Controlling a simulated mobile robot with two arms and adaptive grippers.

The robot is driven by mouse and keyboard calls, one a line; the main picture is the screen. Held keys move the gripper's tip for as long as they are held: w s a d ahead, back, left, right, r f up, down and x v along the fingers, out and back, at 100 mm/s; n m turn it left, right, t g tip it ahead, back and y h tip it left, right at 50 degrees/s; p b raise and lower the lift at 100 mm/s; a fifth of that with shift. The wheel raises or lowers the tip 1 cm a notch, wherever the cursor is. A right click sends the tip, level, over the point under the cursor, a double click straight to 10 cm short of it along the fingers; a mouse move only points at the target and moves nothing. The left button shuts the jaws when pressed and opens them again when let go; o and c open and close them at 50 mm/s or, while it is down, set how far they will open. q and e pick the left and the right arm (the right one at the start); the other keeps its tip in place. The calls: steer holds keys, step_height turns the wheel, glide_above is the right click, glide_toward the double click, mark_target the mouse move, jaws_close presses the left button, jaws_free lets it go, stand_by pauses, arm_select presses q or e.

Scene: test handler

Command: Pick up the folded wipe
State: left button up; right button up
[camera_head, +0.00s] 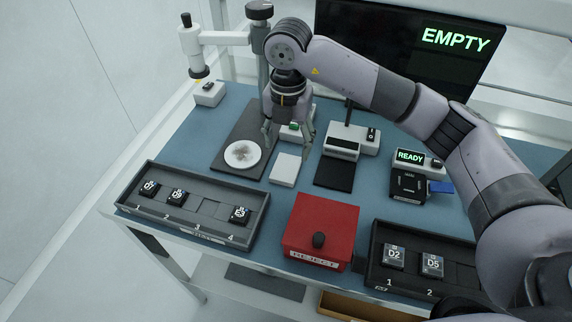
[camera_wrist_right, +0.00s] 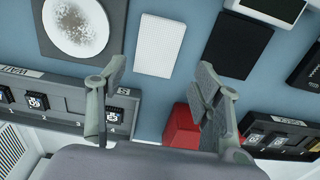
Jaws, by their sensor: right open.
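The folded wipe is a small white rectangle (camera_head: 285,170) lying flat on the blue bench, just right of a dark mat. It also shows as a white textured rectangle in the right wrist view (camera_wrist_right: 160,46). My right gripper (camera_head: 288,146) is open and empty, pointing down above the bench just behind the wipe in the head view. In the right wrist view its two fingers (camera_wrist_right: 161,76) are spread wide, with the wipe between and beyond their tips, apart from both. My left gripper is out of view.
A white speckled disc (camera_head: 242,154) lies on the dark mat (camera_head: 227,165) left of the wipe. A black pad (camera_head: 335,173) lies right. A red REJECT box (camera_head: 318,225) and chip trays (camera_head: 192,226) (camera_head: 455,275) stand in front. A monitor (camera_head: 400,40) reads EMPTY.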

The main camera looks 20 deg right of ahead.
steer(key=shift+f, duration=0.85)
steer(key=shift+f+p, duration=0.5)
steer(key=shift+f, duration=0.1)
step_height(320, 180, down, 4)
steer(key=shift+a+f+p, duration=0.1)
steer(key=shift+a+p, duration=0.05)
steer(key=shift+p, duration=0.55)
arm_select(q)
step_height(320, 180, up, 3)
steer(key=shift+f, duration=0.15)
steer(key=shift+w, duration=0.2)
arm_select(e)
steer(key=c, duration=0.5)
step_height(320, 180, up, 12)
steer(key=f+b, duration=0.1)
steer(key=b, duration=0.2)
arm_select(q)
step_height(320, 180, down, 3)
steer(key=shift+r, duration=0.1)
arm_select(e)
step_height(320, 180, up, 9)
glide_above(286, 167)
